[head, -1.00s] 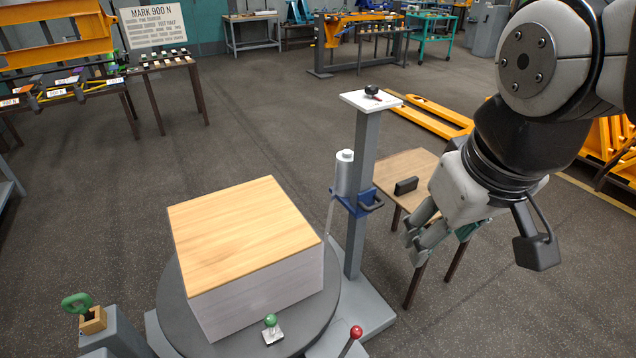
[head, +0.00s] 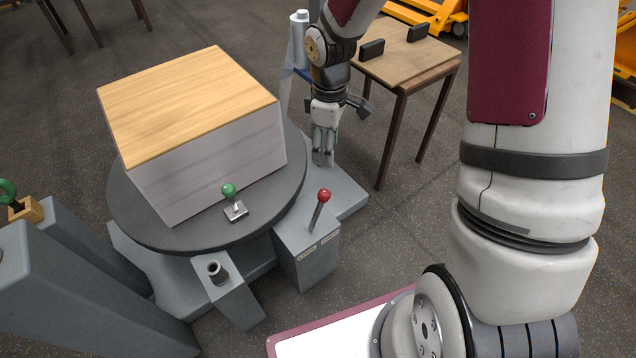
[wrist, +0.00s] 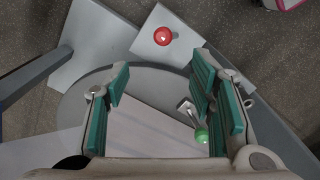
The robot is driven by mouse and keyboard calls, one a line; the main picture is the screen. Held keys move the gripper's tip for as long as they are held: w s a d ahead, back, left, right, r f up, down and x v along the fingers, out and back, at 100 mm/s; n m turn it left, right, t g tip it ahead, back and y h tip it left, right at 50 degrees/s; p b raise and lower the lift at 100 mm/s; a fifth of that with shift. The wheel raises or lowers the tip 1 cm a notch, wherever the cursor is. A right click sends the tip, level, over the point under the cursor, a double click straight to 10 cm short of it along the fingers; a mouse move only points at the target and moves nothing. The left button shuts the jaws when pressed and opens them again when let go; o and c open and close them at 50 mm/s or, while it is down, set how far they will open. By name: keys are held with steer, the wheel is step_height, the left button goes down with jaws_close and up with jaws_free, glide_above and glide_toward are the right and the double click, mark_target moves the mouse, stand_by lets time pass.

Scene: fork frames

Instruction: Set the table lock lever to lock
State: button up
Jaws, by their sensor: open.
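A lever with a red ball knob (head: 323,196) stands on a grey box (head: 307,250) at the turntable's front right. Its rod leans slightly right in the head view. Two small labels on the box front are too small to read. My gripper (head: 323,158) points down behind the lever, above the grey base, apart from it. In the wrist view the red knob (wrist: 162,36) lies beyond the fingertips, near the top middle. My gripper (wrist: 160,80) is open, with green pads apart and nothing between them.
A large pale block with a wooden top (head: 190,100) sits on the round dark turntable (head: 170,238). A green-knobbed piece (head: 229,190) stands at the turntable's front edge. A grey post with a blue bracket rises behind. A small wooden table (head: 410,65) stands at back right.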

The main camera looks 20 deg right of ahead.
glide_toward(324, 191)
step_height(324, 191, down, 10)
steer(key=b, duration=0.5)
steer(key=shift+s+f, duration=0.1)
steer(key=shift+f, duration=0.1)
steer(key=shift+n, duration=0.3)
jaws_close()
